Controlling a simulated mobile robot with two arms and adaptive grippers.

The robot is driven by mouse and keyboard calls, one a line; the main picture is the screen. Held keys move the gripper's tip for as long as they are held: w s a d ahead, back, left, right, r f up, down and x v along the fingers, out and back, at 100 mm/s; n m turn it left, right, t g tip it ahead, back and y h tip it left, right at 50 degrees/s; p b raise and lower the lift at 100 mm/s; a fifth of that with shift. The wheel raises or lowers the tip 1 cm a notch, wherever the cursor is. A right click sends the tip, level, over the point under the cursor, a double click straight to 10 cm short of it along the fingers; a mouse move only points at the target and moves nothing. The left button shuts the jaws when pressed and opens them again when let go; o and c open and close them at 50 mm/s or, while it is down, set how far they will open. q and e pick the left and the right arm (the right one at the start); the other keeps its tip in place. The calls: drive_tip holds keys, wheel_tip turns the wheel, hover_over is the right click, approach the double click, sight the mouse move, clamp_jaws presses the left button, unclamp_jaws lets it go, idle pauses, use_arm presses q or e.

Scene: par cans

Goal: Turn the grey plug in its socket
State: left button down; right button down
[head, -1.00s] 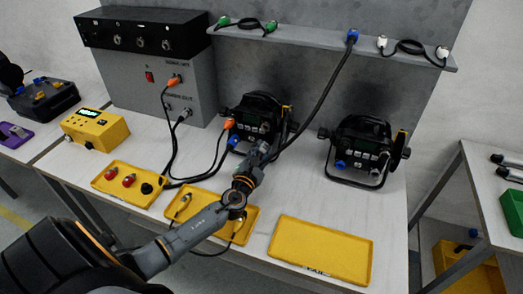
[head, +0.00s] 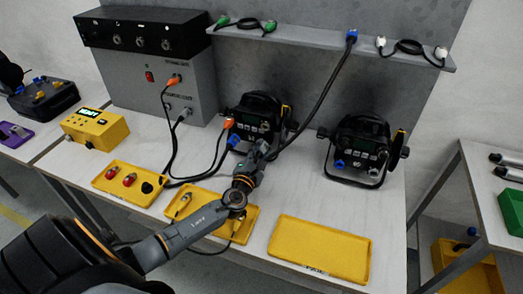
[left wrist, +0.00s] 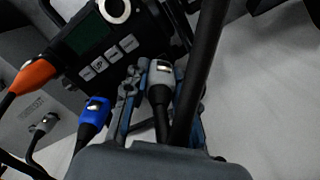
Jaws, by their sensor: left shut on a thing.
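The grey plug (left wrist: 159,84) shows in the left wrist view, pointing up at the front of the left par can (left wrist: 125,42), with a black cable running down from it. My left gripper (left wrist: 158,76) is shut on the grey plug, one finger on each side. In the head view my left gripper (head: 261,150) reaches the lower front of the left par can (head: 258,118) and hides the plug and its socket. How far the plug is turned cannot be told. My right gripper is not in view.
A thick black cable (left wrist: 205,60) runs close beside the right finger. A blue plug (left wrist: 93,116) and an orange plug (left wrist: 32,77) sit left of the gripper. A second par can (head: 362,150) stands to the right. An empty yellow tray (head: 320,249) lies in front.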

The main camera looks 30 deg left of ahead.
use_arm(q)
drive_tip(key=shift+a, duration=0.15)
drive_tip(key=c, duration=1)
unclamp_jaws()
drive_tip(key=shift+w, duration=0.1)
drive_tip(key=shift+s+d+f, duration=0.1)
drive_tip(key=shift+s+d, duration=0.1)
drive_tip(key=shift+s, duration=0.35)
drive_tip(key=v, duration=1.1)
